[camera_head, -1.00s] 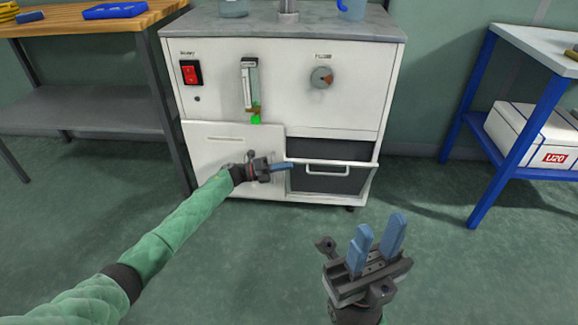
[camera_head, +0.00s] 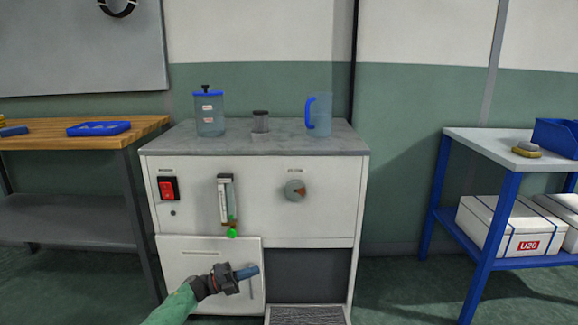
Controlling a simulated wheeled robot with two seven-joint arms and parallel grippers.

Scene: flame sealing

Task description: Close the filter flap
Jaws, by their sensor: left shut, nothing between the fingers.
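The white cabinet (camera_head: 260,215) stands ahead. Its lower right bay (camera_head: 308,275) is open and dark inside. A grey meshed panel with pale side edges (camera_head: 306,317), which looks like the filter flap, is lowered outward below this opening. Its lower part is cut off by the picture edge, and its handle is not visible. My left gripper (camera_head: 250,272) is shut and empty in front of the white lower left panel (camera_head: 190,255), left of the open bay and apart from the flap. I cannot tell whether it touches the panel. My right gripper is out of view.
On the cabinet top stand a blue-lidded jar (camera_head: 209,117), a small dark-capped container (camera_head: 260,122) and a blue-handled jug (camera_head: 319,115). A wooden bench (camera_head: 90,137) is at left, a blue-legged table (camera_head: 490,145) with white boxes below at right. Floor right of the cabinet is clear.

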